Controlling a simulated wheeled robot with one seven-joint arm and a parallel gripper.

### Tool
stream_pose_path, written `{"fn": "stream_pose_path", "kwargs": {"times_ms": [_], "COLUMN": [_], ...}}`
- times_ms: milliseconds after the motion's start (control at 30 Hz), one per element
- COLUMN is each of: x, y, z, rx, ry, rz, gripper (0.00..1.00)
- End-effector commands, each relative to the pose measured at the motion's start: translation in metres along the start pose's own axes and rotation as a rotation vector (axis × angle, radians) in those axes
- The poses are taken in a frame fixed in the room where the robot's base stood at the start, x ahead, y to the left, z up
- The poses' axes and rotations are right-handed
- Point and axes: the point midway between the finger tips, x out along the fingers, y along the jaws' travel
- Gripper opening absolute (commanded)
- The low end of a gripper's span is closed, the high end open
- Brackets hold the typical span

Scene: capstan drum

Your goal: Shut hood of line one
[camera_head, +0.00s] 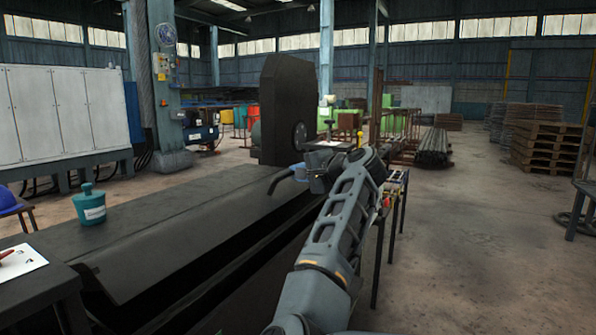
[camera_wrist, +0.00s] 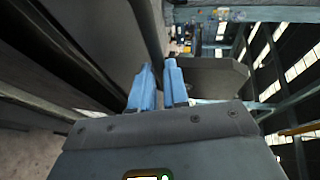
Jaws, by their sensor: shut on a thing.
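A long dark casing (camera_head: 190,215) with a sloping lip runs from the near left away from me. A dark upright plate (camera_head: 285,95) with a round hub stands at its far end. I cannot tell for certain which of these parts is the hood. My gripper (camera_head: 275,184) is over the casing's right side, in front of the plate, with its blue fingers pointing left and down. In the wrist view, the blue fingers (camera_wrist: 159,85) are close together at the end of a dark bar (camera_wrist: 148,28). The grip itself is partly hidden.
A teal canister (camera_head: 90,207) stands on the casing at left, near a small table with a paper sheet (camera_head: 18,261). A narrow stand (camera_head: 396,178) is right of my arm. Wooden pallets (camera_head: 545,140) are far right.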

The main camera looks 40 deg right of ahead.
Motion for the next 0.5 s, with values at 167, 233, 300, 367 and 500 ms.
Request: {"fn": "stream_pose_path", "kwargs": {"times_ms": [167, 233, 300, 367, 500], "x": [0.002, 0.002, 0.002, 0.003, 0.005], "y": [0.048, 0.063, 0.076, 0.087, 0.107], "z": [0.003, 0.002, 0.003, 0.003, 0.004], "rx": [0.038, 0.055, 0.071, 0.084, 0.108], "ry": [-0.007, -0.007, -0.008, -0.008, -0.009], "rz": [-0.091, -0.131, -0.171, -0.203, -0.261], "gripper": [0.0, 0.0, 0.0, 0.0, 0.0]}}
